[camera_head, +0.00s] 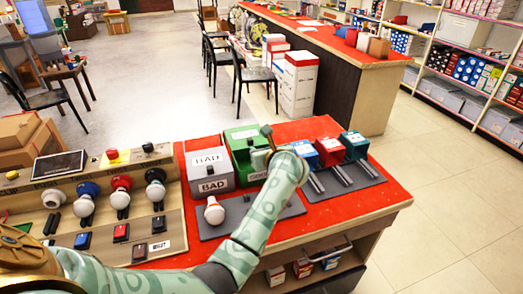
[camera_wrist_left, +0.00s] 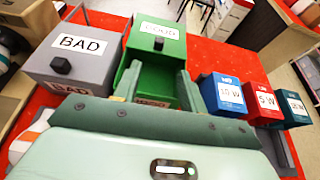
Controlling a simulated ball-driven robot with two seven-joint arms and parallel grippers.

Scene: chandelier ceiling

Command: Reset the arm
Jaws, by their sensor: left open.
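My left gripper (camera_head: 268,143) is above the red table in front of the green box (camera_head: 243,140). In the left wrist view the gripper (camera_wrist_left: 156,84) is open, its two fingers apart with nothing held between them. The green box, labelled GOOD (camera_wrist_left: 160,42), lies just beyond the fingers. My left arm (camera_head: 262,215) reaches forward across the table from the lower left. My right gripper is not in view.
A grey BAD box (camera_head: 209,171) stands left of the green box. Blue (camera_head: 329,151), red and teal boxes stand to the right. A white bulb (camera_head: 214,212) sits in front of the BAD box. A bulb panel (camera_head: 100,170) fills the left.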

